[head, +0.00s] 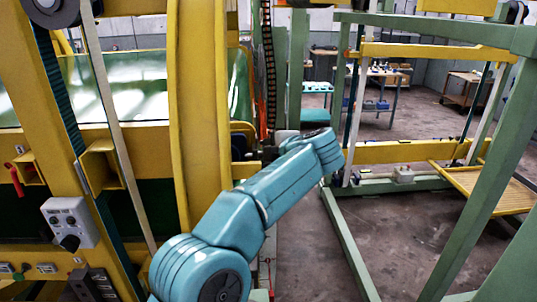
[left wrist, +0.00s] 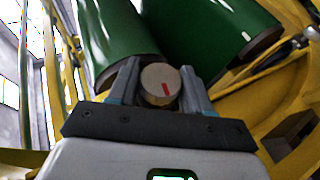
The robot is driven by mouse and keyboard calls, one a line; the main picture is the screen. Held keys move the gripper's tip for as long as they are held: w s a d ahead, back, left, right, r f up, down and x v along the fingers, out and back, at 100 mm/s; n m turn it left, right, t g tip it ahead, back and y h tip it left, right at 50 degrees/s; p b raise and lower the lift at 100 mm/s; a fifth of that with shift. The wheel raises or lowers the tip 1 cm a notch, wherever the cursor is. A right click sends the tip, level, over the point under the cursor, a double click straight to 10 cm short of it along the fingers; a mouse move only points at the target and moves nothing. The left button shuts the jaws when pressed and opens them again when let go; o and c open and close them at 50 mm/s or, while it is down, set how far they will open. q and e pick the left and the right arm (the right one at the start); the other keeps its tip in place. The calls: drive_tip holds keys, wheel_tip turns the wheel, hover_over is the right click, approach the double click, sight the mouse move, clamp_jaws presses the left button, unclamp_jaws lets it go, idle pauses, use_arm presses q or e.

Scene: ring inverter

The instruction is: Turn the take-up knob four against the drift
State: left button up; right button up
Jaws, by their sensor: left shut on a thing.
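A round grey knob (left wrist: 153,78) with a red mark on its face shows in the left wrist view. My left gripper (left wrist: 160,86) is shut on it, with one finger on each side. The red mark lies right of the knob's middle and tilts slightly. No number shows on the knob. The fingers and knob cannot be made out clearly there. My right gripper is not in view.
Green rollers (left wrist: 112,38) lie just beyond the knob. A grey control box (head: 70,222) with small knobs sits at the left. Green posts and a beam (head: 440,32) stand close to the right of my arm. The floor (head: 310,250) between is open.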

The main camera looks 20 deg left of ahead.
use_arm(q)
drive_tip(key=o, duration=0.9)
drive_tip(key=shift+w+d, duration=0.1)
drive_tip(key=shift+d, duration=0.05)
drive_tip(key=shift+s+d+r, duration=0.1)
drive_tip(key=shift+s+r, duration=0.05)
drive_tip(key=shift+s, duration=0.1)
drive_tip(key=b+v, duration=0.1)
drive_tip(key=v, duration=1.4)
drive_tip(key=shift+s+d+r, duration=0.2)
drive_tip(key=shift+d, duration=0.1)
drive_tip(key=shift+o, duration=0.3)
